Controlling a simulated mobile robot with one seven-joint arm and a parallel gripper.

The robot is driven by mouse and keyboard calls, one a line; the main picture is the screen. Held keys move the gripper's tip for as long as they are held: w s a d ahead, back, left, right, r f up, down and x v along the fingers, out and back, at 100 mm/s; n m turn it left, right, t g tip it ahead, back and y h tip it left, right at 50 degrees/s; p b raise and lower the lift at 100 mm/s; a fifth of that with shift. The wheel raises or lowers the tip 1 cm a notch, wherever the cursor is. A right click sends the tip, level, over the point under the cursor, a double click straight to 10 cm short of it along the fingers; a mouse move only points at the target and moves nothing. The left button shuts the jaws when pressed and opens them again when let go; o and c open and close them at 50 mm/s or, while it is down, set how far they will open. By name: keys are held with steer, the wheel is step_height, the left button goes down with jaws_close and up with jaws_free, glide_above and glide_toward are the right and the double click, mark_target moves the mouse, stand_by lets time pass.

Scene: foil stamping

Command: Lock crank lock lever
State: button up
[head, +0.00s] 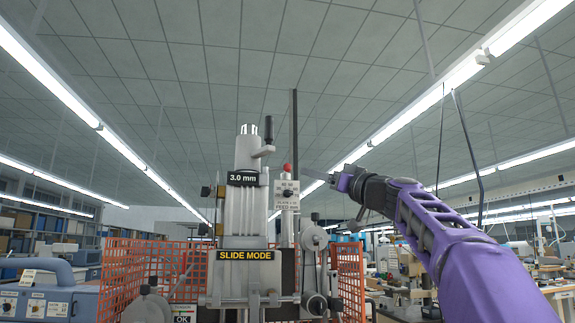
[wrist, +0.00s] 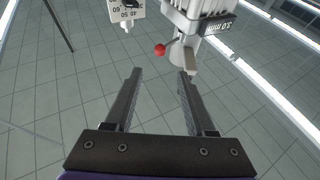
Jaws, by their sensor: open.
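The stamping machine (head: 245,208) stands upright left of centre in the head view. A crank (head: 263,151) with a black upright grip sits near its top. A red ball knob (head: 287,168) shows just below and right of the crank; in the wrist view the red knob (wrist: 160,50) sits on a short stem beside a grey rounded part (wrist: 183,56). I cannot tell for sure which part is the lock lever. My gripper (wrist: 158,72) is open and empty, its fingers pointing toward the machine. The red knob appears beyond the fingertips, between their lines, with no contact visible.
A white panel with dial numbers (wrist: 127,12) is at the top of the wrist view. An orange mesh guard (head: 350,275) stands around the machine. A blue-grey unit (head: 45,290) is at the left, and cluttered benches (head: 545,265) at the right. The space above the machine is clear.

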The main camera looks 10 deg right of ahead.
mark_target(290, 166)
steer(key=shift+p+x, duration=4.75)
steer(key=shift+x, duration=1.5)
